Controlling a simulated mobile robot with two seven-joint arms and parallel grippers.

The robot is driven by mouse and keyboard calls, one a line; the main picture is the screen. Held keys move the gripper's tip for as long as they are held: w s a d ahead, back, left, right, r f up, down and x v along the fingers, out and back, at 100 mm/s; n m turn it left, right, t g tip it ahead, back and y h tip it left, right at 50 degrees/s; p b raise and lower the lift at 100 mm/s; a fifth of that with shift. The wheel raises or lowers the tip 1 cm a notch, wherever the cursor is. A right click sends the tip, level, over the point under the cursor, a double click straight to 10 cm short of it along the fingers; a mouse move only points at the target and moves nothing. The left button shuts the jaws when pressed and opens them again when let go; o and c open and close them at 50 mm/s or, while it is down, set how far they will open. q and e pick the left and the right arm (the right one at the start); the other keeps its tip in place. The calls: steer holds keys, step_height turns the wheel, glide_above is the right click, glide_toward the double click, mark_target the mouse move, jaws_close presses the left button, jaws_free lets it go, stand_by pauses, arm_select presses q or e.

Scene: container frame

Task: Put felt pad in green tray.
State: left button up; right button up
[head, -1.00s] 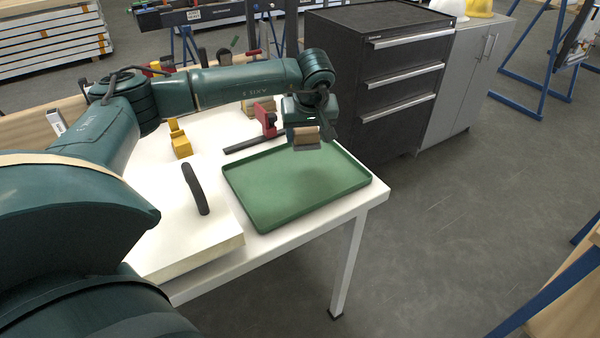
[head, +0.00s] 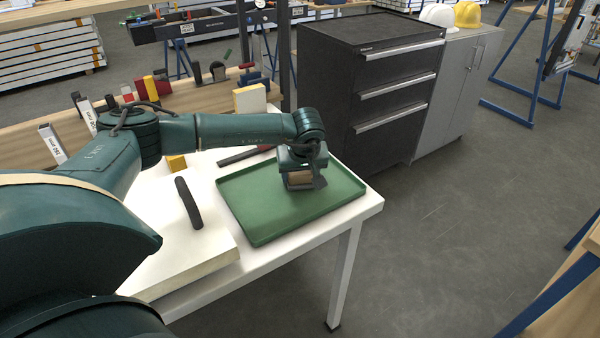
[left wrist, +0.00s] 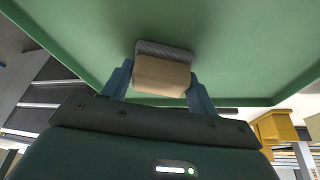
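The felt pad (head: 299,178) is a tan block with a dark grey layer on its underside. My left gripper (head: 304,183) is shut on it, and the left wrist view shows the tan block (left wrist: 161,76) between the two blue fingers. The green tray (head: 258,222) is a shallow, empty-looking rectangle on the white table. The gripper and pad are over the tray's right half, inside its rim, low down. I cannot tell whether the pad touches the tray floor. My right gripper is not in view.
A thick white board with a dark handle (head: 189,203) lies left of the tray. A dark bar with a red part lies behind the tray, partly hidden by my arm. A black drawer cabinet (head: 375,90) stands behind the table. Floor right of the table is clear.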

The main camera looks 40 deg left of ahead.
arm_select(q)
steer(key=o, duration=0.4)
steer(key=shift+o, duration=0.2)
steer(key=v, duration=1.2)
steer(key=shift+r, duration=0.15)
